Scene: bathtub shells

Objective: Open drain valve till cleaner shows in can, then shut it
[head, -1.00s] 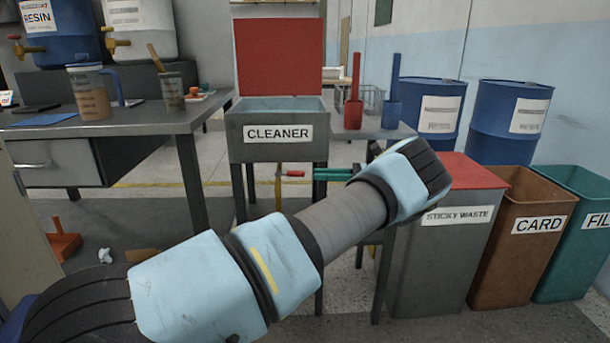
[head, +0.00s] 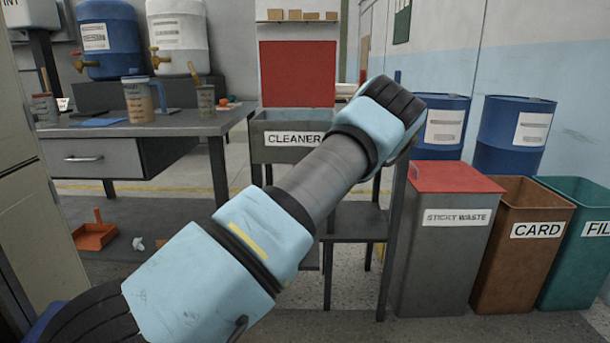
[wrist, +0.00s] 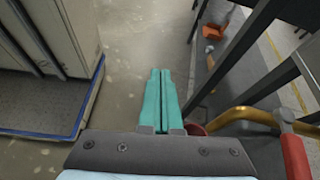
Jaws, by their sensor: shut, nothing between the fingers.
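The grey cleaner tank (head: 262,153), with its red lid raised, stands in the middle of the head view, partly behind my arm. In the wrist view the drain valve's brass pipe (wrist: 245,114) is at the lower right, and its red handle (wrist: 294,153) runs across the pipe toward the bottom edge. My gripper (wrist: 160,73) has teal fingers, shut and empty, left of the valve and apart from it. A dark red rounded thing (wrist: 197,129) shows partly beside the fingers; I cannot tell what it is. I cannot make out the can. My arm hides the valve in the head view.
A workbench (head: 185,127) with cups stands left of the tank. A sticky waste bin (head: 450,255) and a card bin (head: 530,255) stand right. Dark stand legs (wrist: 245,50) rise close right of my fingers, and a pale cabinet (wrist: 50,50) stands left.

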